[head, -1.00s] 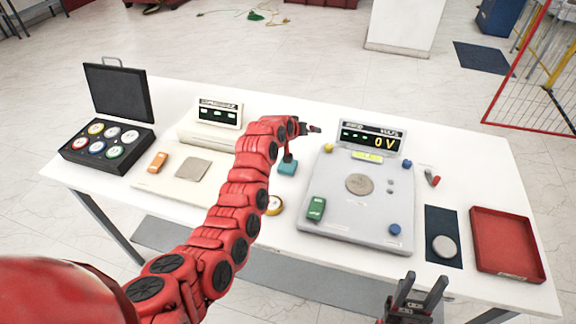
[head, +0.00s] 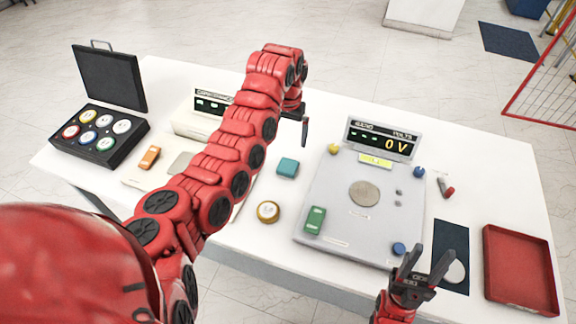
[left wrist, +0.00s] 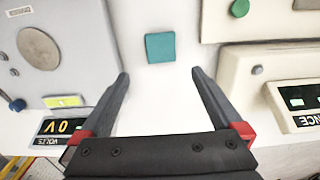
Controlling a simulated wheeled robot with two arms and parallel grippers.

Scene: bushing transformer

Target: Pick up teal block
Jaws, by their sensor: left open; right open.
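The teal block (head: 287,168) lies on the white table between the two instruments. It also shows in the left wrist view (left wrist: 160,47), just beyond the fingertips and roughly centred between them. My left gripper (head: 303,120) is above and behind the block in the head view, apart from it. In the left wrist view its two fingers (left wrist: 158,75) are spread and nothing is between them. My right gripper (head: 425,265) is open and empty near the table's front edge at the right.
A grey voltmeter panel (head: 345,215) stands right of the block. A cream instrument (head: 190,122) is to the left, partly behind my left arm. A round yellow-rimmed weight (head: 268,211) lies in front of the block. A red tray (head: 520,270) and black case (head: 100,135) are farther out.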

